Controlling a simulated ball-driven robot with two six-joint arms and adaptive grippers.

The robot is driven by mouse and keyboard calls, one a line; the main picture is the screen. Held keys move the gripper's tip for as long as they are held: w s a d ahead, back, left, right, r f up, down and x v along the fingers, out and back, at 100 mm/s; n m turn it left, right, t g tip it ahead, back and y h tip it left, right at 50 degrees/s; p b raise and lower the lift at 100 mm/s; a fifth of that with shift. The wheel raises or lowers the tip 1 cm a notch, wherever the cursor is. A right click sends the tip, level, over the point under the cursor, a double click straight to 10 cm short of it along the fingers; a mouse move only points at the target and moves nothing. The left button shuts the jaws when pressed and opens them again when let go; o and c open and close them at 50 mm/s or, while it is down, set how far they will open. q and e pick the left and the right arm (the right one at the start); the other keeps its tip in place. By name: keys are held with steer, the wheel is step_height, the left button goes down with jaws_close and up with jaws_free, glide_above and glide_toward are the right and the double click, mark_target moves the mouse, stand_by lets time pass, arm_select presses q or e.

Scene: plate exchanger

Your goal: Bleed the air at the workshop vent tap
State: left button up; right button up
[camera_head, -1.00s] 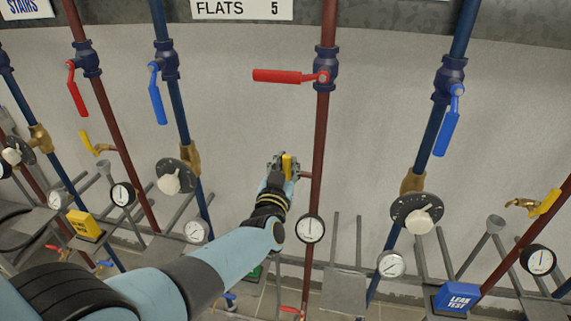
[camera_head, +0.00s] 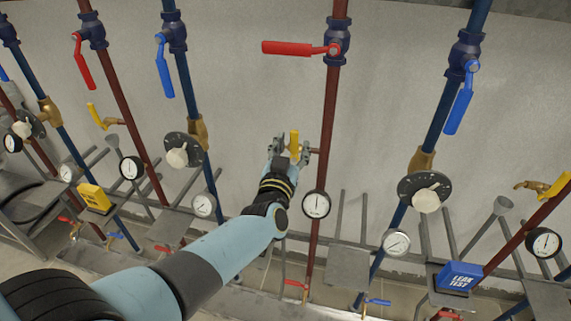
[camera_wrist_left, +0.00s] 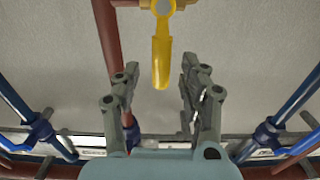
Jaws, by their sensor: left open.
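The vent tap's yellow lever (camera_head: 295,143) is on a short branch left of the red-brown pipe (camera_head: 325,140) in the head view. My left gripper (camera_head: 290,147) is open around or just short of the lever. In the left wrist view, the yellow lever (camera_wrist_left: 161,62) hangs down from its round pivot. Its free end shows between the two spread fingers of my left gripper (camera_wrist_left: 160,65), with a gap on each side. I cannot tell how deep it sits between them. The tap's body is mostly hidden in the head view. My right gripper is not in view.
A red lever (camera_head: 300,48) sits level on the valve above. A pressure gauge (camera_head: 316,204) is on the same pipe below. Blue pipes with dial valves (camera_head: 425,196) stand on both sides. Another yellow-handled tap (camera_head: 545,188) is at right, above a blue "LEAK TEST" box (camera_head: 459,276).

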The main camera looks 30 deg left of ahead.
arm_select(q)
steer(key=v, duration=0.9)
steer(key=shift+s, duration=0.1)
steer(key=s+a+f+m+g+h+b, duration=0.15)
steer(key=s+f+b, duration=0.35)
steer(key=f, duration=0.7)
steer(key=s+a+f+m+g+h+b, duration=0.1)
steer(key=s+f+g+b, duration=0.25)
steer(key=s+f, duration=0.7)
steer(key=s+a+f+m+g+h+b, duration=0.1)
steer(key=s+f+m+g+b, duration=0.3)
steer(key=f, duration=1.1)
steer(key=s+a+f+n+g+b, duration=0.1)
steer(key=s+f+g, duration=0.1)
steer(key=s+f, duration=0.3)
steer(key=s+a+f+n+g+b, duration=0.1)
steer(key=s+f, duration=0.4)
steer(key=s, duration=0.8)
steer(key=s+a+f+n+g+b, duration=0.1)
steer(key=s+f+g, duration=0.3)
steer(key=s, duration=0.5)
steer(key=shift+a+f+g+b, duration=0.3)
steer(key=shift+a+f+b, duration=0.4)
steer(key=shift+f, duration=0.15)
steer(key=shift+n, duration=0.25)
